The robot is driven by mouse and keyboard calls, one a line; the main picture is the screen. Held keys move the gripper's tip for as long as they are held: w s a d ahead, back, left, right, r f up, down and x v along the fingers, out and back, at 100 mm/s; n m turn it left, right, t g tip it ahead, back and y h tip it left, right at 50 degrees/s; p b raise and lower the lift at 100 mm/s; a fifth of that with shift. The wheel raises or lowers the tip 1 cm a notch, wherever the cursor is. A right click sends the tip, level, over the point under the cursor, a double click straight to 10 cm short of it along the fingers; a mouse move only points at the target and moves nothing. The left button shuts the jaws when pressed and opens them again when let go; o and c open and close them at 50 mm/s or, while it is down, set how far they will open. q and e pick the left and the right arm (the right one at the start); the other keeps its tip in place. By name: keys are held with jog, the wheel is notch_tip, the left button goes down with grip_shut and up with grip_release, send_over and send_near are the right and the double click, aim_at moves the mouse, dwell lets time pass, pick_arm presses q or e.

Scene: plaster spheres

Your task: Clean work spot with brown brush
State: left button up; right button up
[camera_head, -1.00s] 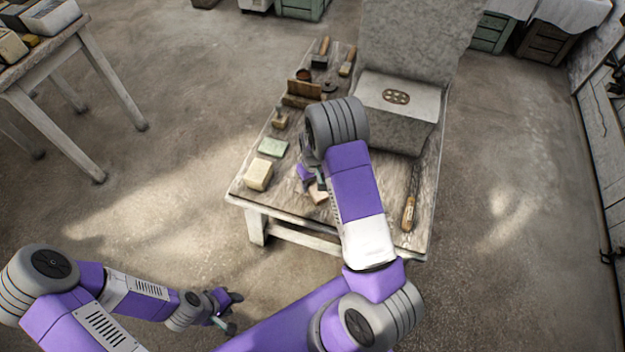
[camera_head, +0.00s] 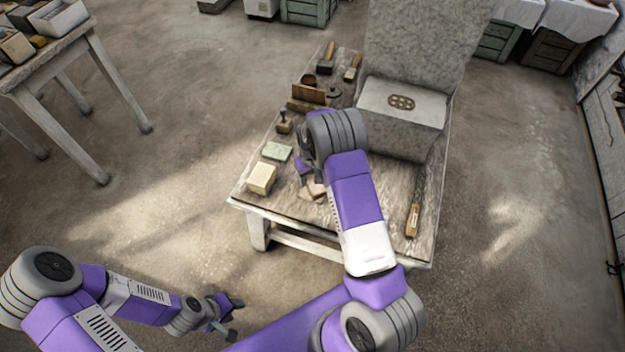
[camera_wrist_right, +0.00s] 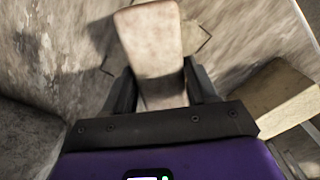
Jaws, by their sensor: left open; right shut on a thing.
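My right gripper (camera_wrist_right: 160,88) is shut on a pale tan, block-like piece (camera_wrist_right: 150,35) with a rounded far end, low over the worn wooden table. I cannot tell whether this piece is the brown brush. In the head view my right wrist and forearm cover much of the gripper, and a tan part shows below it (camera_head: 312,191). A thin dark angular line (camera_wrist_right: 205,38) on the surface shows beside the piece. Two brushes lie at the table's back, one dark-headed (camera_head: 326,60) and one tan (camera_head: 352,68). My left gripper (camera_head: 234,318) is open and empty, off the table at lower left.
A cream block (camera_head: 261,179), green block (camera_head: 277,151) and small stamp-like tool (camera_head: 284,123) line the table's left side. A wooden holder (camera_head: 308,95) stands behind them. A stone block (camera_head: 400,112) fills the back right. A wooden-handled tool (camera_head: 413,218) lies front right.

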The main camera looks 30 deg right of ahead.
aim_at(316, 186)
jog(key=shift+s+a+r+p, duration=0.15)
jog(key=shift+s+p, duration=0.2)
jog(key=shift+s, duration=1.85)
jog(key=shift+w, duration=0.1)
jog(key=shift+w+b, duration=0.35)
jog(key=shift+w, duration=1.8)
